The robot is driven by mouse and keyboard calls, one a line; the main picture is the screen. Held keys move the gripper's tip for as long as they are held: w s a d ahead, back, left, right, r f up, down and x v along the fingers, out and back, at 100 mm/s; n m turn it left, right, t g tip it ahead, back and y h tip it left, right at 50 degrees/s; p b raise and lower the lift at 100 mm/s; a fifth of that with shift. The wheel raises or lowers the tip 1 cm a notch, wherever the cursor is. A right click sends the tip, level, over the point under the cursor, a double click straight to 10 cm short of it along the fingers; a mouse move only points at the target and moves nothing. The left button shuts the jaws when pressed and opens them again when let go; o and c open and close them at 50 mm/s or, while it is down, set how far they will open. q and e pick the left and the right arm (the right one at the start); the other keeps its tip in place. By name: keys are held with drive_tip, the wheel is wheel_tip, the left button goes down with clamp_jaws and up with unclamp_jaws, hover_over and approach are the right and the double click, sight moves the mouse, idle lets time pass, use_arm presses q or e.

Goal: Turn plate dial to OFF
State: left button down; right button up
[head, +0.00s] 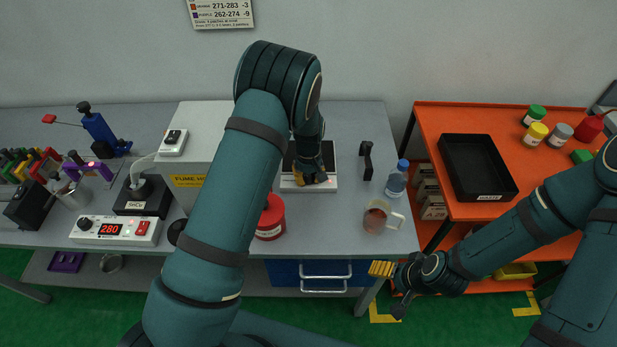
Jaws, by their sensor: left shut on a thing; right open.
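The hot plate (330,158) has a black top and a white front strip, and stands on the grey bench near the middle of the head view. My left gripper (313,181) reaches down over it and is shut at the front strip, where the plate dial sits hidden behind the fingers. The dial's setting cannot be read. A small red light shows on the strip just right of the fingers. My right gripper (387,284) is open and empty, low in front of the bench's right end.
A red-lidded jar (271,217), a glass beaker (377,217), a water bottle (397,178) and a black stand (367,160) are near the plate. A controller reading 280 (115,230) is at left. An orange bench with a black tray (513,190) is at right.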

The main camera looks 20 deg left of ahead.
sight(308, 177)
idle(0.4)
use_arm(q)
drive_tip(key=c, duration=1)
unclamp_jaws()
wheel_tip(308, 177, up, 12)
